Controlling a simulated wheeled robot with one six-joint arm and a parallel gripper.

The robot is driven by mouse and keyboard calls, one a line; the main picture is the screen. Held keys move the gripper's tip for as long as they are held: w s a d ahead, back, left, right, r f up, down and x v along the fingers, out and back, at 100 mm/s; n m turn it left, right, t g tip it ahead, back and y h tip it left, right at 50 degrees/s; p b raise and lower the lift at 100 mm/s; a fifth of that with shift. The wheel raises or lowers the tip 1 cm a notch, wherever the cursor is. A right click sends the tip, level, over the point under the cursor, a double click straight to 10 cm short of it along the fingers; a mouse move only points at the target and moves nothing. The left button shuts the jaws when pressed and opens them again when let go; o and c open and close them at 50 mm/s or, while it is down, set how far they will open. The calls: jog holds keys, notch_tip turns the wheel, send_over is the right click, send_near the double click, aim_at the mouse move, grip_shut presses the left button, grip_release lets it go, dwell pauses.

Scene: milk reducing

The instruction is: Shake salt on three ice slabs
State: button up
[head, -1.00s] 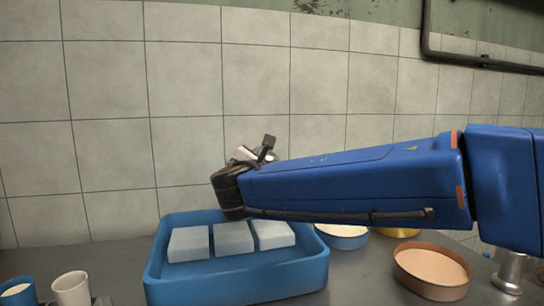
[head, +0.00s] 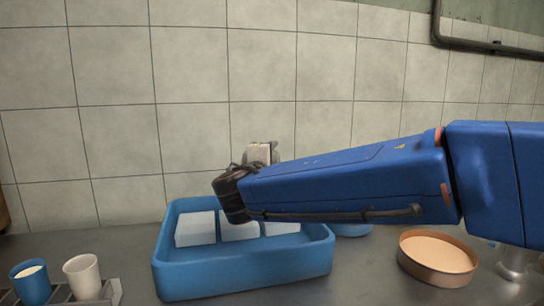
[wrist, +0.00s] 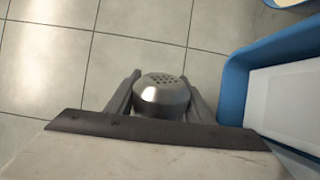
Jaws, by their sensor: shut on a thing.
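My gripper (wrist: 160,95) is shut on a metal salt shaker (wrist: 162,98) in the wrist view. The shaker's domed lid with several holes faces the wrist camera. In the head view my gripper (head: 260,153) shows small above the tray's back side, partly hidden behind my arm. Three white ice slabs lie in a row in a blue tray (head: 245,275): a left slab (head: 195,230), a middle slab (head: 240,232) and a right slab (head: 281,228). My arm's dark wrist joint partly covers the middle slab. One slab (wrist: 290,95) shows in the wrist view, right of the shaker.
A brown round pan (head: 438,255) of pale powder stands right of the tray. A blue cup (head: 32,285) and a white cup (head: 82,275) stand at the left in a rack. The tiled wall (head: 110,130) rises close behind the table.

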jog(key=m, duration=0.2)
jog(key=f+m, duration=0.1)
jog(key=m, duration=0.3)
jog(key=shift+f, duration=0.35)
jog(key=shift+r, duration=0.15)
jog(key=shift+r, duration=1.6)
jog(key=shift+f, duration=1.75)
jog(key=shift+a, duration=0.1)
jog(key=shift+s+a, duration=0.5)
jog(key=shift+a, duration=1.2)
jog(key=shift+s+a, duration=0.55)
jog(key=shift+a, duration=1.15)
jog(key=shift+s+a, duration=0.5)
jog(key=shift+a, duration=1.2)
